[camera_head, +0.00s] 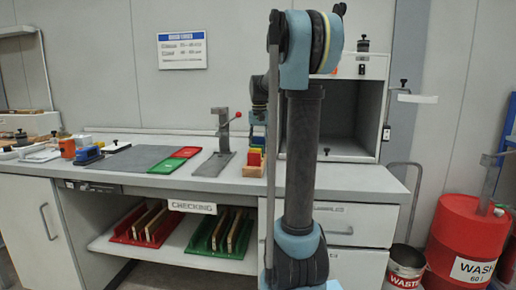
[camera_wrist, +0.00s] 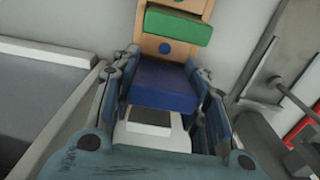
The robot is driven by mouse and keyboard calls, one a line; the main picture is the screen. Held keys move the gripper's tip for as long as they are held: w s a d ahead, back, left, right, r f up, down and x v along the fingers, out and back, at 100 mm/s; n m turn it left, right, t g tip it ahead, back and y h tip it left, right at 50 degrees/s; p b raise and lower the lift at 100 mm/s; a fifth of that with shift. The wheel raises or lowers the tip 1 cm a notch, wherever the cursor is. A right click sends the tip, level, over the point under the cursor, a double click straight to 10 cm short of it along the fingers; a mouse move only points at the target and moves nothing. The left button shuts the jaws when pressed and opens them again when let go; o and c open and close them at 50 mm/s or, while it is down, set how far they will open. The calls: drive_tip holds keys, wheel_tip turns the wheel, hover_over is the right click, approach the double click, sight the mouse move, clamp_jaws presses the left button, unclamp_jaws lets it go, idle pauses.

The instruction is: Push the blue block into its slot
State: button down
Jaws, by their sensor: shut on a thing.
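The blue block (camera_wrist: 163,84) sits between the two fingers of my gripper (camera_wrist: 163,100) in the wrist view, with a finger on each side. My gripper is shut on it. Beyond it is a wooden holder (camera_wrist: 150,45) with a blue dot on its face. A green block (camera_wrist: 178,26) sticks out of the holder above that dot. The blue block's far end meets the holder's face; how deep it sits in a slot I cannot tell. In the head view the holder's coloured blocks (camera_head: 256,157) show beside my arm, which hides part of them.
The holder stands on the grey workbench (camera_head: 340,178). A metal stand with a red-knobbed lever (camera_head: 222,135) is to its left, then red and green plates (camera_head: 175,160) and a dark mat (camera_head: 130,158). An open cabinet (camera_head: 350,110) stands behind right.

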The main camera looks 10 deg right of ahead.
drive_tip(key=c, duration=1)
unclamp_jaws()
drive_tip(key=shift+f, duration=0.25)
drive_tip(key=shift+c, duration=0.2)
drive_tip(key=shift+o, duration=0.5)
drive_tip(key=shift+r, duration=0.15)
